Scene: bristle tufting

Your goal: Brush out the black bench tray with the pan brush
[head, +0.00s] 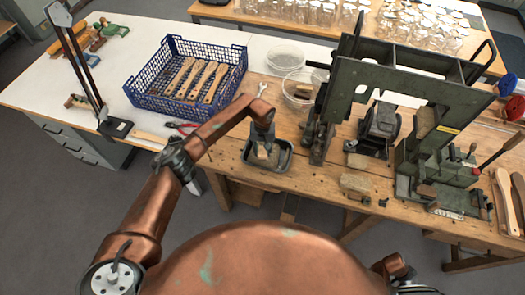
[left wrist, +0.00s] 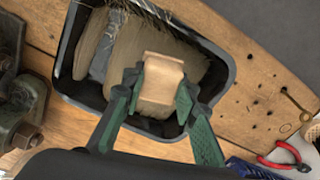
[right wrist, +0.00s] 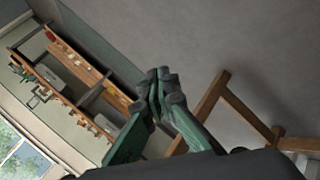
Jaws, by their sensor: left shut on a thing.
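The black bench tray (head: 285,166) sits near the front edge of the wooden bench. In the left wrist view the tray (left wrist: 66,62) holds tan, fibrous material (left wrist: 108,32) and loose strands along its far rim. My left gripper (head: 263,147) is over the tray, pointing down. In the left wrist view the left gripper (left wrist: 160,88) is shut on a pale wooden block, which looks like the pan brush's handle (left wrist: 160,80). Its lower part is over or in the tray; I cannot tell whether it touches the floor. My right gripper (right wrist: 160,92) is empty, its fingertips together, away from the bench.
A blue crate (head: 160,102) with several wooden brush handles stands to the left. A green press (head: 345,75) stands close right of the tray. Clear bowls (head: 285,56), a wrench (head: 262,89) and red pliers (head: 181,126) lie nearby. Bench between crate and tray is mostly free.

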